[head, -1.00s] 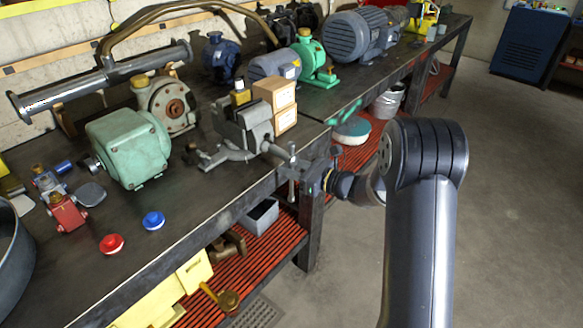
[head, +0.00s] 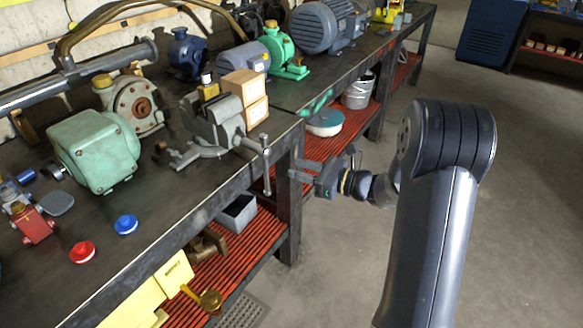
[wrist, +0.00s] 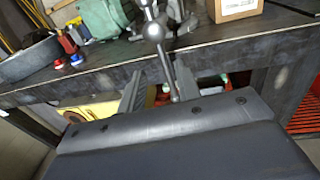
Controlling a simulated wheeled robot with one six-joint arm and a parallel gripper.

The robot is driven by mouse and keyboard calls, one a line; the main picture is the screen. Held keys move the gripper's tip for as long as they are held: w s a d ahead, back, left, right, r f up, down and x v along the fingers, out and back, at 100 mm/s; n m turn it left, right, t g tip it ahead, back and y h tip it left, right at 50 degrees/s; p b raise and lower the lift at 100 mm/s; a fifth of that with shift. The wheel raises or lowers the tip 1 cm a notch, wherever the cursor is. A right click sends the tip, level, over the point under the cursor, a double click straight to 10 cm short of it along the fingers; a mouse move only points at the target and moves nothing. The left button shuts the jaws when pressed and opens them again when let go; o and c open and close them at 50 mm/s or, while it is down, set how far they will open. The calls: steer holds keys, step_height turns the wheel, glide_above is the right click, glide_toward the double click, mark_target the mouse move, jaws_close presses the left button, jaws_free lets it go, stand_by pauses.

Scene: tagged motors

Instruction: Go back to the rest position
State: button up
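My gripper (head: 304,176) is in front of the workbench edge in the head view, to the right of the grey vise (head: 215,125) and its handle (head: 266,152). A gap separates it from the handle. In the wrist view my gripper (wrist: 160,92) shows two fingers standing apart. The vise's ball-ended handle (wrist: 155,32) appears beyond and between them, and I see nothing held. My dark arm rises at the right of the head view, bent at the elbow, with the forearm reaching toward the bench.
The workbench (head: 185,210) carries a green motor (head: 95,150), cardboard boxes (head: 245,92), a red button (head: 82,252) and a blue button (head: 126,225). Below is a red slatted shelf (head: 245,255) with a grey bin (head: 238,212). Open floor (head: 530,200) lies to the right.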

mark_target(267, 162)
stand_by(0.3)
steer(key=p+x, duration=0.1)
steer(key=x, duration=1)
steer(key=shift+a+p, duration=0.1)
steer(key=shift+p, duration=0.2)
steer(key=shift+s+r+m+p, duration=0.2)
steer(key=shift+m+p, duration=0.2)
steer(key=shift+p, duration=0.4)
steer(key=shift+f+m+p, duration=0.1)
steer(key=shift+m+p, duration=0.2)
steer(key=shift+f+b, duration=0.2)
steer(key=shift+b, duration=0.1)
